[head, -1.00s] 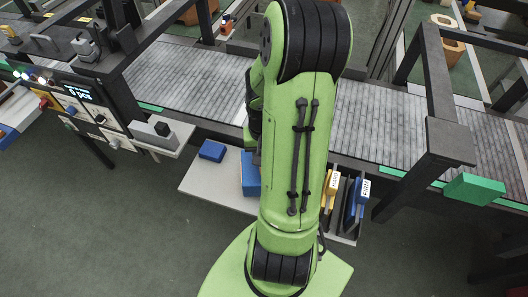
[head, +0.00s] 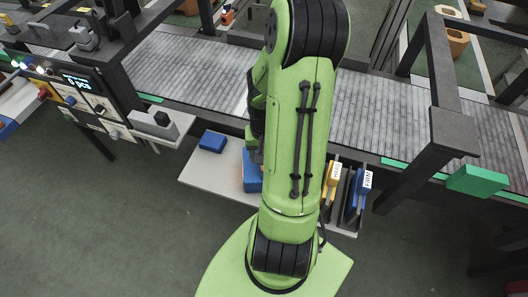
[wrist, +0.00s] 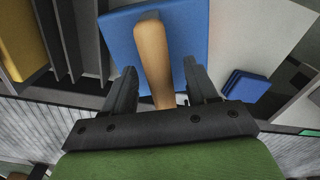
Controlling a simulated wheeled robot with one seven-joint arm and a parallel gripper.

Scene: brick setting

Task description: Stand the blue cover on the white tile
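The blue cover (wrist: 185,40) is a flat blue panel with a tan, wood-like handle (wrist: 152,55) in the wrist view. In the head view, part of the cover (head: 252,171) shows left of my arm, with the rest hidden behind it. My gripper (wrist: 163,78) has its two dark fingers on either side of the handle, with gaps visible, so it looks open. A pale, whitish surface (wrist: 252,32) lies beside the cover; it appears to be the pale board (head: 205,180) in the head view. I cannot make out a separate white tile.
A small blue block (head: 212,141) lies on the board's back left; it also shows in the wrist view (wrist: 248,88). A dark rack (head: 342,222) with yellow and blue labelled items stands right of my arm. A roller conveyor (head: 200,75) runs behind. The green floor at left is clear.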

